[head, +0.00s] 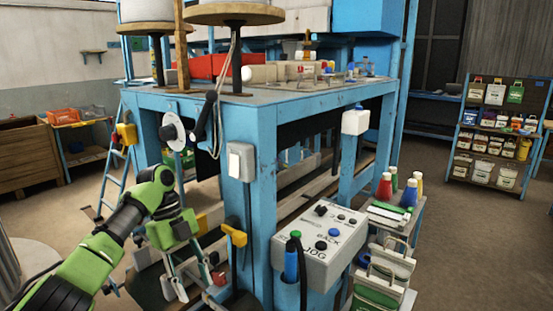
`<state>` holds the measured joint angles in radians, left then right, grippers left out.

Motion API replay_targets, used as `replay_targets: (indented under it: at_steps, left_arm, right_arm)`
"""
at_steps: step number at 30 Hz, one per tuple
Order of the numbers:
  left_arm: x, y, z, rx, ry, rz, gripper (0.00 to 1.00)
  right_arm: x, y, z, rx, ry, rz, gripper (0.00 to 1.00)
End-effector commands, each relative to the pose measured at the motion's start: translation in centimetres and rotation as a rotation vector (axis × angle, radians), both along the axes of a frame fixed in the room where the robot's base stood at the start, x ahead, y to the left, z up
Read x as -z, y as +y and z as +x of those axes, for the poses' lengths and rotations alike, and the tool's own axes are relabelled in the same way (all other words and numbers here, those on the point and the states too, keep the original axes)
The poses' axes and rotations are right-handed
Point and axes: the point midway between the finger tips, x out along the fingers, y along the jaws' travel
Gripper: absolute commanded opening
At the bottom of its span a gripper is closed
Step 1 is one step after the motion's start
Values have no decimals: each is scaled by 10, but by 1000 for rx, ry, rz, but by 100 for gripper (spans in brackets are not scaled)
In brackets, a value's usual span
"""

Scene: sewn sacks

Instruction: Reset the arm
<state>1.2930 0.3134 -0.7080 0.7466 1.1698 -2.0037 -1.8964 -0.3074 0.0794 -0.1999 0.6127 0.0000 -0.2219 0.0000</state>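My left arm (105,245) is green and black and reaches in from the lower left. Its gripper (196,284) hangs downward in front of the blue machine frame (262,155). The two fingers stand apart, and I see nothing held between them. The fingertips are close to the bottom of the picture and partly lost among parts behind them. My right arm and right gripper do not show.
A grey control box (318,243) with several buttons stands right of the gripper. A yellow-handled part (233,233) juts from the frame beside it. A small cart (395,217) with bottles stands farther right. Open floor (460,235) lies toward the sack shelf (497,130).

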Motion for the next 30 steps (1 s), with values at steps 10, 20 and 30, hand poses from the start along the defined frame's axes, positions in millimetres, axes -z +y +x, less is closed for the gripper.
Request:
replay_targets:
  at_steps: [10, 20, 30]
  left_arm:
    - [60, -21, -18, -84, 25, 66, 40]
    - [154, -56, -65, -292, 36, 143, 40]
    - [246, -89, -168, -834, 27, 163, 40]
  right_arm:
    - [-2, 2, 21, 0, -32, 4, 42]
    - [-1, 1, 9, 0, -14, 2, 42]
    - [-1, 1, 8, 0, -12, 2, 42]
